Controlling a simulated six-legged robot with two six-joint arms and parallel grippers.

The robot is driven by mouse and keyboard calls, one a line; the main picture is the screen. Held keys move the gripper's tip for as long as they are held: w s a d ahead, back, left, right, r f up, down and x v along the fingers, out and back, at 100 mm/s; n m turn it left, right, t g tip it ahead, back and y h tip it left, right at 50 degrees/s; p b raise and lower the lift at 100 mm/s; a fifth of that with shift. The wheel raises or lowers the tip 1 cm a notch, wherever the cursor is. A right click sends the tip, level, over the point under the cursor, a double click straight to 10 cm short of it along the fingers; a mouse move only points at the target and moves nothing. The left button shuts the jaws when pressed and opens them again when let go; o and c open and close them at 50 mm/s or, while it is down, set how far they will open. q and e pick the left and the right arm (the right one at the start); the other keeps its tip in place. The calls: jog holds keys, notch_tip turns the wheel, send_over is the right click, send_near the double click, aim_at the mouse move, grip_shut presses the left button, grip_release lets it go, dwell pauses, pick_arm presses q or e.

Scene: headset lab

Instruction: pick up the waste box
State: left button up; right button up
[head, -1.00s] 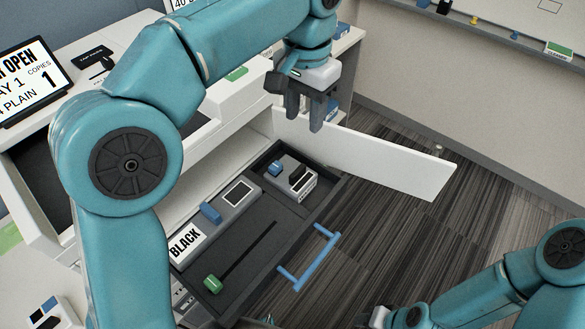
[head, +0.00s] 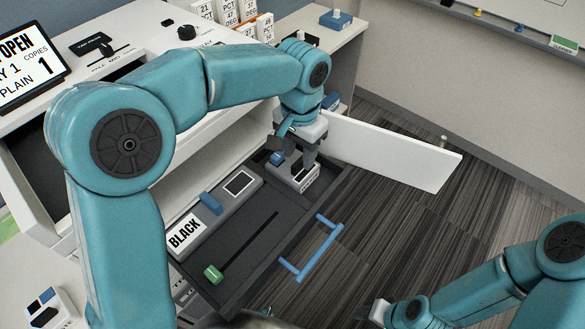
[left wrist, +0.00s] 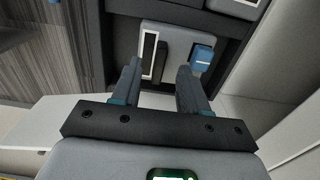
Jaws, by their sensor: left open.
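The waste box (head: 311,180) is a small light-grey box with a dark handle, a blue knob and a label that is partly hidden. It sits at the far end of the open dark drawer. My left gripper (head: 298,166) points down just over it, open, and hides part of its top. In the left wrist view the box (left wrist: 176,36) lies beyond my open fingertips (left wrist: 158,72), with its black handle (left wrist: 160,60) between them and its blue knob (left wrist: 202,56) to the right. Contact cannot be told. My right gripper (head: 371,309) is at the bottom edge, mostly hidden.
A grey unit labelled BLACK (head: 212,218) with a blue tab lies in the same drawer, beside a slot with a green knob (head: 212,273). The drawer has a blue handle (head: 315,250). An open white door panel (head: 390,150) stands just right of my left gripper.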

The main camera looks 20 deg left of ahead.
pick_arm(q)
jog(key=shift+f, duration=0.65)
jog(key=shift+w+d+f, duration=0.1)
jog(key=shift+d+f, duration=0.05)
jog(key=shift+f, duration=0.1)
jog(key=c, duration=0.3)
grip_shut()
dwell(0.4)
